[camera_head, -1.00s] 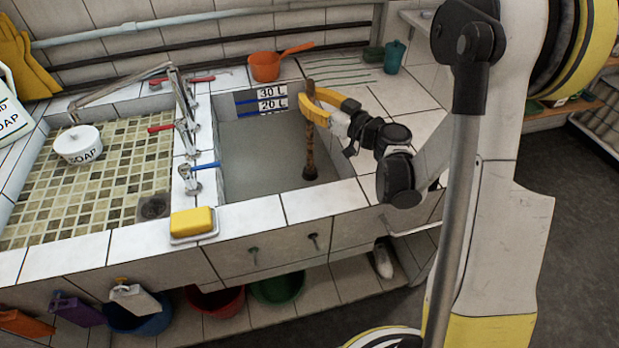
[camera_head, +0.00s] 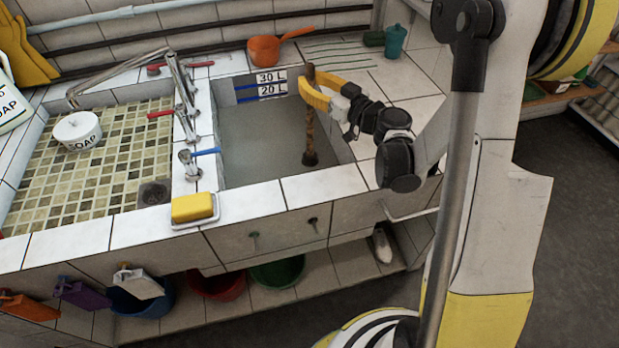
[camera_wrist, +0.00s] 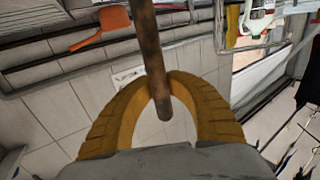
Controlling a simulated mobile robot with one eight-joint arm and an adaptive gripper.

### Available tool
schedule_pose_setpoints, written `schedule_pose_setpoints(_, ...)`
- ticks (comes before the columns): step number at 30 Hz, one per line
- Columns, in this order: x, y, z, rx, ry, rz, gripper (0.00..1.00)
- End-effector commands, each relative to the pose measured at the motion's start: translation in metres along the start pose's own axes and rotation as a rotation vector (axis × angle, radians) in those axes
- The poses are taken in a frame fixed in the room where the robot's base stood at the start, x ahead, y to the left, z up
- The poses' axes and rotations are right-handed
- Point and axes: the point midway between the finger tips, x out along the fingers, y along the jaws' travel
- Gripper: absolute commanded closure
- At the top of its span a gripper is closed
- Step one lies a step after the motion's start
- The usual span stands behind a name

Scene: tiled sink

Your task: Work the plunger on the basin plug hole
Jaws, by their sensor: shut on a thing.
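The plunger has a long brown wooden handle (camera_head: 310,128) and stands nearly upright in the deep grey basin (camera_head: 245,145), towards its right side. Its dark lower end (camera_head: 310,159) shows small at the grey surface of the basin; I cannot tell how much is under water. The plug hole under it is hidden. My gripper (camera_head: 309,90) reaches in from the right, its yellow fingers shut on the handle's upper part. In the wrist view the handle (camera_wrist: 150,45) passes between the fingertips, and its upper end extends beyond them.
A yellow soap bar (camera_head: 192,207) lies on the front rim. Taps (camera_head: 188,115) stand between the basin and the mosaic sink (camera_head: 105,165) on the left. An orange pan (camera_head: 264,50) and a teal pot (camera_head: 396,40) stand behind. A level scale (camera_head: 271,83) marks the back wall.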

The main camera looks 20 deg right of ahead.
Motion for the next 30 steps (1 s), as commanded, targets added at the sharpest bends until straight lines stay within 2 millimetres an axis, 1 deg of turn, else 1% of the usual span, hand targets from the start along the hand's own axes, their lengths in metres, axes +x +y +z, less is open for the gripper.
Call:
schedule_pose_setpoints(1,0.0,0.0,-0.004,0.0,0.0,0.0,1.0)
schedule_pose_setpoints(3,0.0,0.0,-0.005,0.0,0.0,0.0,1.0)
schedule_pose_setpoints(18,0.0,0.0,-0.004,0.001,0.001,0.0,1.0)
schedule_pose_setpoints(30,0.0,0.0,0.01,0.001,0.001,0.0,1.0)
